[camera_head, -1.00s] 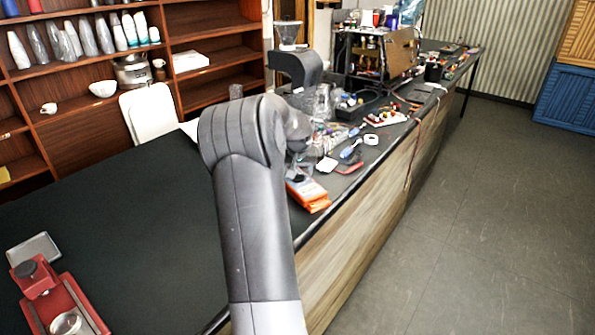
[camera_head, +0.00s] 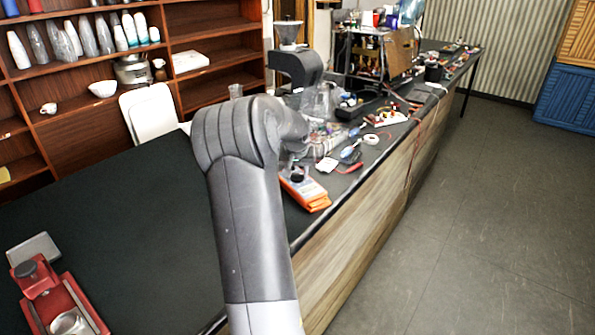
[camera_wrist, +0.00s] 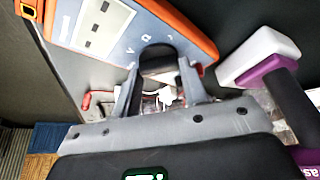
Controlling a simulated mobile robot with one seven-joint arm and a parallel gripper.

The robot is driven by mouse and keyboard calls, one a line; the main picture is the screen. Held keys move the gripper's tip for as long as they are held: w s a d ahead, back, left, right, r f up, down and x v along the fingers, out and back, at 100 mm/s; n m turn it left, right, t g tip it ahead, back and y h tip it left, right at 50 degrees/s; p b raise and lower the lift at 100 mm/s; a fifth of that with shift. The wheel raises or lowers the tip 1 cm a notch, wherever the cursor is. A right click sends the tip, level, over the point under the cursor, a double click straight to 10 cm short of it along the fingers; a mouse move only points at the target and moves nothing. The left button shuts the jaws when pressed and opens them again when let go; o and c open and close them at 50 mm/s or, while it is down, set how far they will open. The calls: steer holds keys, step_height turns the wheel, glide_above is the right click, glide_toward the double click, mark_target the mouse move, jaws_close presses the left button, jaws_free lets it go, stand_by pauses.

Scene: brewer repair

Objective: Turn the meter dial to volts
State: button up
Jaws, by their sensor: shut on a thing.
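The orange-cased meter (camera_head: 308,190) lies on the dark counter near its front edge, partly hidden by my arm. In the wrist view, its grey-blue face (camera_wrist: 112,40) fills the upper middle, with a pale display panel and a few small letters by the dial. The black dial (camera_wrist: 157,64) sits between my fingertips. My gripper (camera_wrist: 160,78) is shut on the dial, with one finger on each side. The fingers hide part of the dial, and I cannot tell which letter it points to. In the head view, my arm hides the gripper.
A white roll of tape (camera_head: 371,139), a red lead and several small tools lie beyond the meter. A black grinder (camera_head: 297,68) stands behind. A red device (camera_head: 60,300) sits at the near left.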

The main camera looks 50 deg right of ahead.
steer(key=m, duration=0.2)
steer(key=m+g+h, duration=0.1)
steer(key=m, duration=0.1)
steer(key=shift+w+a+m+g, duration=0.1)
steer(key=shift+w+m+g, duration=0.1)
steer(key=shift+m+g, duration=0.7)
steer(key=shift+m, duration=0.9)
steer(key=o, duration=1)
steer(key=shift+r, duration=0.1)
steer(key=v, duration=1)
steer(key=shift+r, duration=0.3)
